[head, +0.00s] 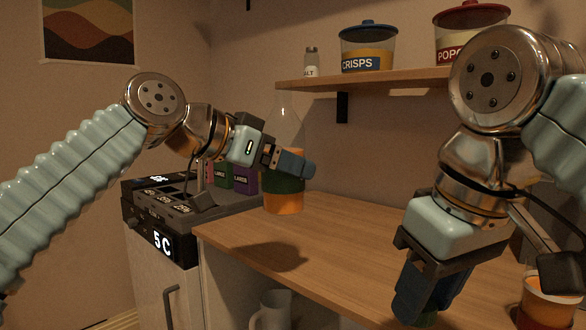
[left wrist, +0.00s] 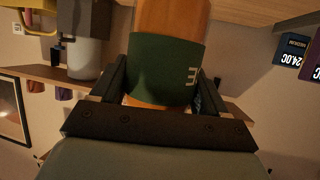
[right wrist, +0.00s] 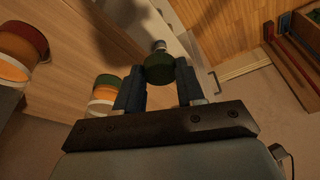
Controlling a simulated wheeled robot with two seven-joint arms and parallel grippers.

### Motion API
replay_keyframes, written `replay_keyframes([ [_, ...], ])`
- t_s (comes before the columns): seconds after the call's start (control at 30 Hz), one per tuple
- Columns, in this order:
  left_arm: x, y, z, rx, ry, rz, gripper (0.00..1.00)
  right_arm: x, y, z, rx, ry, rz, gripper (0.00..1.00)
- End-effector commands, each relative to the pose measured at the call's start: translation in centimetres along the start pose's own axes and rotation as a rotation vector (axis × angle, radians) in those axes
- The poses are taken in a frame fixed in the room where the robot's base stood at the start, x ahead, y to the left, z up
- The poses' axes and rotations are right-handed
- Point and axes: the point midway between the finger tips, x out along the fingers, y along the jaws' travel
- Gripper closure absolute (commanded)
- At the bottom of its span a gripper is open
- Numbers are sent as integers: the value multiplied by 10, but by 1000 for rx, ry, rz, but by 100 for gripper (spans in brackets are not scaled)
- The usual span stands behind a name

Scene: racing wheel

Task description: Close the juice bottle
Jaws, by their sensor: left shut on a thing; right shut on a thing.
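The juice bottle (head: 284,203) has a clear tapering neck, a green label and orange juice. It is upright in the air above the counter's left part, and no cap shows on its neck. My left gripper (head: 288,163) is shut around the bottle's body; the left wrist view shows the orange bottle (left wrist: 165,65) and its label between the fingers. My right gripper (head: 422,302) points down at the front right. It is shut on a round dark green cap (right wrist: 158,70), which shows between its fingertips in the right wrist view and only partly in the head view.
A wooden counter (head: 350,235) lies below, mostly clear in the middle. A jar with orange contents (head: 550,298) stands at the right. A white pitcher (head: 270,311) is below the counter. A wall shelf (head: 375,79) holds a salt shaker and two tubs. A dark appliance (head: 165,218) is at left.

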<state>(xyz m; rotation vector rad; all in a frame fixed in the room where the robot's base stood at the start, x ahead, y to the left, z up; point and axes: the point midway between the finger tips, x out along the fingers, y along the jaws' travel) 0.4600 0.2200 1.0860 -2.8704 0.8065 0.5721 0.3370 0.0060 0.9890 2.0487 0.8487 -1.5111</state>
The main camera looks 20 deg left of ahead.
Motion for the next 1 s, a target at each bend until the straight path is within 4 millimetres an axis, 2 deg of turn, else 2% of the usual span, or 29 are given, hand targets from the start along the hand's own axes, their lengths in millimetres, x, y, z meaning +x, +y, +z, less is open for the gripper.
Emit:
replay_keyframes([
  [0.27,-1,0,-1,0,2,0,77,0,0,0,0,0,0,90],
  [0.3,-1,0,-1,0,2,0,30,0,0,0,0,0,0,90],
  [0.6,0,0,-1,0,3,0,76,0,0,0,0,0,0,90],
  [0.7,0,0,-1,0,3,0,88,0,0,0,0,0,0,90],
  [1.0,-1,0,-1,0,3,0,88,0,0,0,-1,0,0,90],
])
